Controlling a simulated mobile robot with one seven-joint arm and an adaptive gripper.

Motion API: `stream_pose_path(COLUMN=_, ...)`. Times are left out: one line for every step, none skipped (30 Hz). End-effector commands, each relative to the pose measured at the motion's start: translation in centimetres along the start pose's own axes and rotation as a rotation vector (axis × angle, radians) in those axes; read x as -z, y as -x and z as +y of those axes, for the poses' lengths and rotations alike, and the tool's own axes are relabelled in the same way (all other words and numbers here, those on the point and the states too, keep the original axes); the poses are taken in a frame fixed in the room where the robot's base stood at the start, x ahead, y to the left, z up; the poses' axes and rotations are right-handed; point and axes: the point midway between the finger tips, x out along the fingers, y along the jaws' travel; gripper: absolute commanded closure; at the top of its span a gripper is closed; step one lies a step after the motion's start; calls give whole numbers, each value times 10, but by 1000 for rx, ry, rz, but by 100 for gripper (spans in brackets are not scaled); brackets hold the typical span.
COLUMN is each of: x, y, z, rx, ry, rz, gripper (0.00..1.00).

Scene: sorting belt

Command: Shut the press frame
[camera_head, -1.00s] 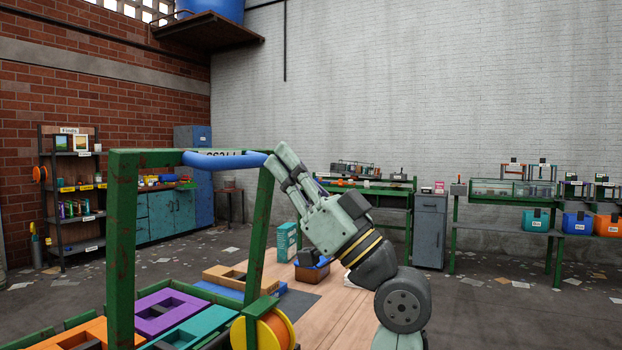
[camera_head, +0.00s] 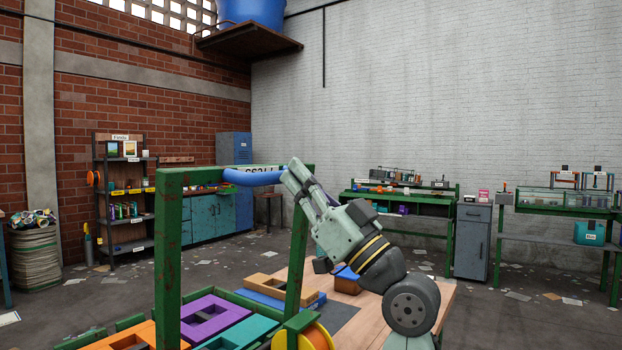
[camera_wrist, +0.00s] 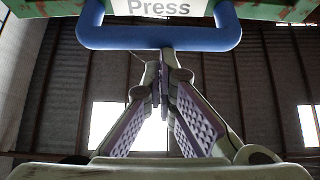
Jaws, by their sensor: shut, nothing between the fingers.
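The press frame (camera_head: 168,265) is a green, worn metal frame standing upright over the coloured trays at the lower left of the head view. Its blue handle (camera_head: 250,177) runs along the top bar beside a white label. In the wrist view the blue handle (camera_wrist: 160,40) spans the top, with the label reading "Press" behind it. My gripper (camera_head: 293,170) is shut and empty, its fingertips close to the right end of the handle. In the wrist view my gripper (camera_wrist: 161,80) has its fingertips together just below the handle bar; I cannot tell whether they touch it.
Orange, purple (camera_head: 207,318) and teal trays lie beneath the frame. A yellow-orange spool (camera_head: 318,338) sits at its right post. The wooden table (camera_head: 375,315) holds a brown box (camera_head: 347,281). Benches and a shelf (camera_head: 124,200) stand farther back.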

Motion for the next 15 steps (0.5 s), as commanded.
stream_pose_path(x=-1, y=-16, z=-1, rx=4, ry=-2, rz=-30, gripper=100)
stream_pose_path(x=-3, y=-23, z=-2, rx=5, ry=-3, rz=-49, gripper=100)
stream_pose_path(x=-7, y=-34, z=-2, rx=5, ry=-3, rz=-75, gripper=100)
stream_pose_path(x=-10, y=-43, z=-2, rx=6, ry=-4, rz=-97, gripper=100)
stream_pose_path(x=-14, y=-52, z=-2, rx=6, ry=-3, rz=-121, gripper=100)
stream_pose_path(x=-20, y=-64, z=-2, rx=7, ry=-3, rz=-154, gripper=100)
stream_pose_path(x=-25, y=-73, z=-2, rx=7, ry=-2, rz=-180, gripper=100)
stream_pose_path(x=-31, y=-83, z=-3, rx=8, ry=-3, rz=-207, gripper=100)
stream_pose_path(x=-39, y=-96, z=-3, rx=8, ry=-2, rz=-245, gripper=100)
stream_pose_path(x=-46, y=-105, z=-3, rx=8, ry=-3, rz=-273, gripper=100)
stream_pose_path(x=-53, y=-115, z=-3, rx=8, ry=-2, rz=-303, gripper=100)
stream_pose_path(x=-63, y=-127, z=-4, rx=9, ry=-3, rz=-340, gripper=100)
stream_pose_path(x=-71, y=-135, z=-4, rx=8, ry=-2, rz=-370, gripper=100)
stream_pose_path(x=-82, y=-143, z=-4, rx=9, ry=-8, rz=-364, gripper=100)
stream_pose_path(x=-94, y=-154, z=-4, rx=8, ry=-9, rz=-360, gripper=100)
